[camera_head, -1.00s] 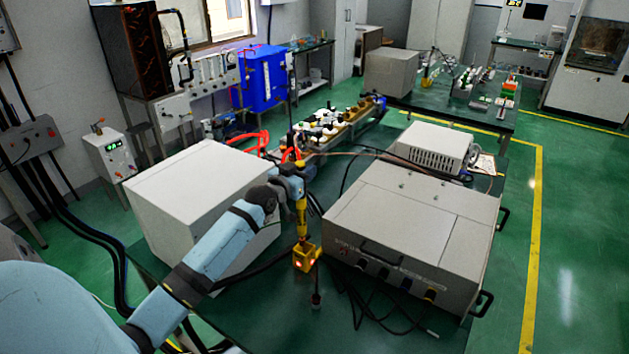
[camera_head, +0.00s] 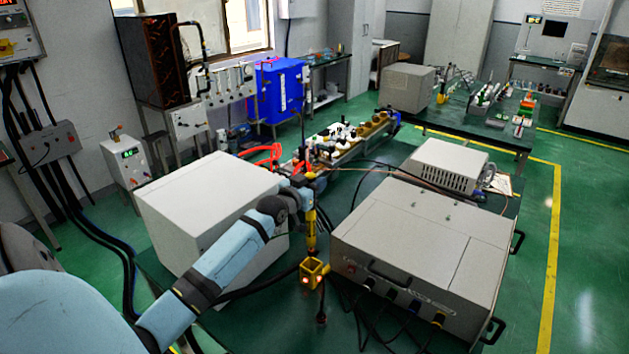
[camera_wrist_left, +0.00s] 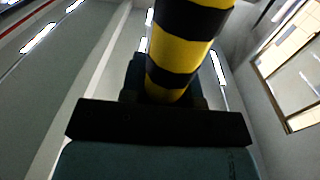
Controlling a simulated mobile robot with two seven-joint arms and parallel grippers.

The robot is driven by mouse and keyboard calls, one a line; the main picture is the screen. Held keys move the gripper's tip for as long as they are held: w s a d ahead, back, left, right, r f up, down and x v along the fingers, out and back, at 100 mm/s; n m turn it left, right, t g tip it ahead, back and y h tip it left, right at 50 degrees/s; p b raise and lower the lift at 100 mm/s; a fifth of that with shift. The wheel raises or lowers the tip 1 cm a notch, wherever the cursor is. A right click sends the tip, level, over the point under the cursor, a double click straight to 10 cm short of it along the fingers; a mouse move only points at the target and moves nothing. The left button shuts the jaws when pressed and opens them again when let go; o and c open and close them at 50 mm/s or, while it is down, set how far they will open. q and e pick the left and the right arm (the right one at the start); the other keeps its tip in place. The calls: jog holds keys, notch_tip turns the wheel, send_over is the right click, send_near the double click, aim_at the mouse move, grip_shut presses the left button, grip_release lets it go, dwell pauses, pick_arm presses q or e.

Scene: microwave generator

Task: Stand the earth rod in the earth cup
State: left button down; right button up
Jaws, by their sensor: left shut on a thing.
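My left gripper (camera_head: 308,186) is shut on the earth rod (camera_head: 311,232). The rod stands nearly upright, with yellow and black bands. In the left wrist view the banded rod (camera_wrist_left: 178,55) runs up from the jaws. In the head view its lower end meets the open top of a square yellow cup (camera_head: 315,273), which I take for the earth cup. I cannot tell whether the rod's end is inside the cup or just above or behind its rim. My right gripper is out of view.
A white box (camera_head: 205,195) stands left of the rod and a large grey case (camera_head: 420,245) stands right. Black cables (camera_head: 375,320) lie around the case's front. Bare green bench (camera_head: 260,325) shows at the front.

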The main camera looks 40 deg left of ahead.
pick_arm(q)
notch_tip(320, 180, down, 10)
jog(key=b, duration=0.6)
jog(key=shift+f, duration=0.7)
dwell(0.8)
jog(key=c, duration=0.8)
grip_release()
jog(key=shift+f, duration=0.1)
jog(key=s, duration=0.4)
jog(key=s+b, duration=0.1)
jog(key=s, duration=0.4)
jog(key=s+d+b, duration=0.1)
jog(key=s, duration=0.3)
jog(key=shift+s, duration=0.4)
